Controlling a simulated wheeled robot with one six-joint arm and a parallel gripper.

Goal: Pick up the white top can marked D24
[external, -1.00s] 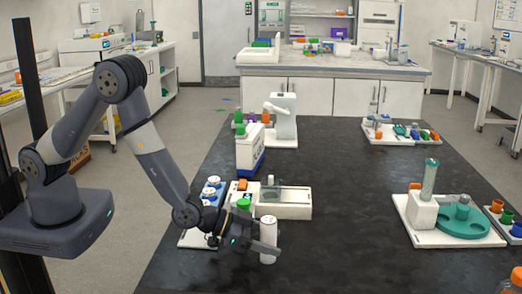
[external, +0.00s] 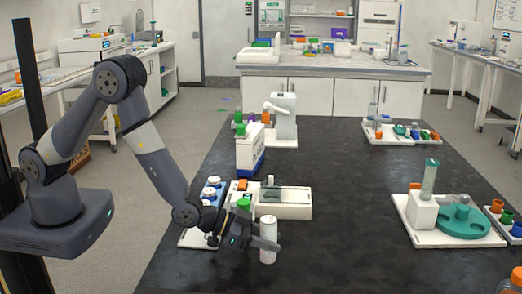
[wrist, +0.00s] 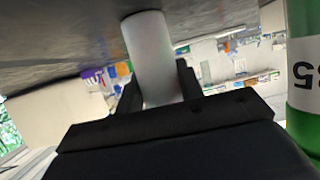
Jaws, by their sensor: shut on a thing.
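A white can (external: 268,241) stands upright on the black table at the front, just right of my wrist. My gripper (external: 266,244) is shut on it around its middle. In the wrist view the can (wrist: 151,52) sits between the two dark fingers (wrist: 159,88), with its plain white side showing. No D24 mark can be read on it in either view.
A green-capped container (external: 243,204) stands close to my gripper; in the wrist view a green container (wrist: 302,60) with a white label is at the right edge. A white tray (external: 293,211) lies behind the can.

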